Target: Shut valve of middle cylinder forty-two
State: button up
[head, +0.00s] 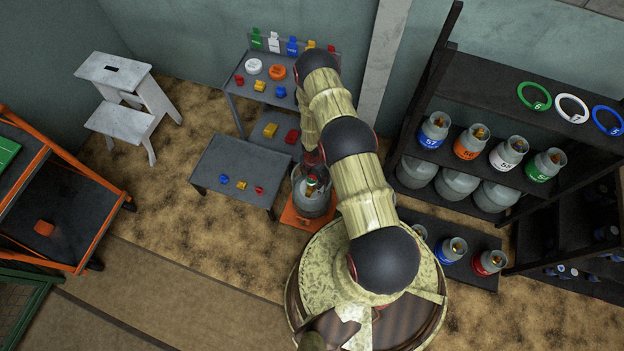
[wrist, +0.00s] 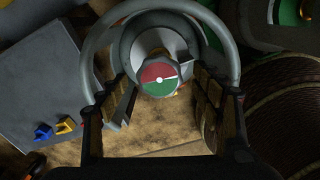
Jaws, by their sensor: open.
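A grey gas cylinder (head: 316,205) stands upright on an orange base (head: 292,216), partly hidden by my arm in the head view; I cannot read a number on it. In the wrist view its grey ring collar (wrist: 89,48) surrounds a round valve knob (wrist: 158,79) with a red upper half, a green lower half and a white centre dot. My gripper (wrist: 160,108) is open, with one finger on each side of the knob. I see no clear finger contact. In the head view my gripper (head: 313,164) is above the cylinder, mostly hidden.
A low grey table (head: 238,165) with small coloured blocks stands left of the cylinder. A grey shelf (head: 262,98) is behind. A black rack (head: 470,150) with several cylinders is at right, and more cylinders (head: 452,249) stand low in front. A white step stool (head: 118,75) is far left.

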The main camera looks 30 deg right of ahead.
jog(key=shift+f, duration=0.25)
jog(key=shift+c, duration=0.5)
jog(key=c, duration=1.1)
